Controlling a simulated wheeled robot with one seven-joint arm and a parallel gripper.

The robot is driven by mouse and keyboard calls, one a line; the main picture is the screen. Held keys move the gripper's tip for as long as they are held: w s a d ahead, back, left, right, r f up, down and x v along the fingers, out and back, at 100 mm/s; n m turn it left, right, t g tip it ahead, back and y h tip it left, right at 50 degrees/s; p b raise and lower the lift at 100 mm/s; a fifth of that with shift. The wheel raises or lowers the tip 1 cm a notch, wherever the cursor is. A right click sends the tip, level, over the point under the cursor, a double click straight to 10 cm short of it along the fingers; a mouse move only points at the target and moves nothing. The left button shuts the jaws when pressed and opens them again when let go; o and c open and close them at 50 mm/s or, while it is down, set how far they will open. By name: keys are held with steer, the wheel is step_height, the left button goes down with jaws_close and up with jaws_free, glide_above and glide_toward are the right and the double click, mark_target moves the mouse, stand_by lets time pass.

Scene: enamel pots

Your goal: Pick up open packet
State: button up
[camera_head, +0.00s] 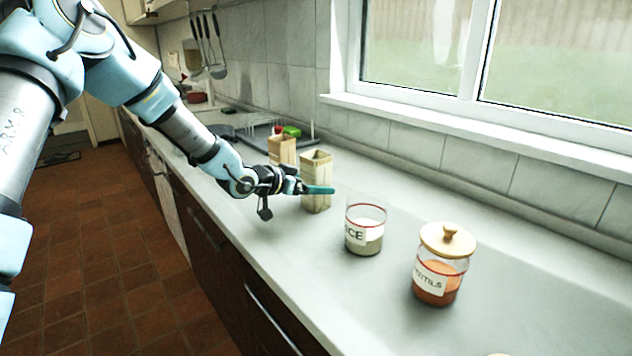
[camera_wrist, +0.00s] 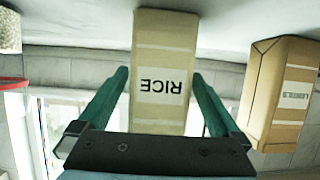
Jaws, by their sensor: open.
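The open packet, a tan box with an open top (camera_head: 317,163), stands upright on the counter. In the wrist view, where the scene appears upside down, it carries a white label reading RICE (camera_wrist: 162,86). My gripper (camera_head: 316,189) is at it, level with its lower half, with one teal finger across its near side. In the wrist view the teal fingers of my gripper (camera_wrist: 160,76) are apart, one on each side of the packet. Small gaps seem to remain beside it. The packet's base shows in the head view; its far side is hidden.
A second tan packet (camera_head: 282,149) stands just behind; it also shows in the wrist view (camera_wrist: 282,92). A glass rice jar (camera_head: 364,236) and a lidded lentils jar (camera_head: 441,272) stand to the right. A dish rack (camera_head: 262,134) is farther back. A tiled wall and window bound the counter.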

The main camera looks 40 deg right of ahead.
steer(key=shift+d+f, duration=0.25)
steer(key=shift+d, duration=0.15)
jaws_close()
stand_by(0.6)
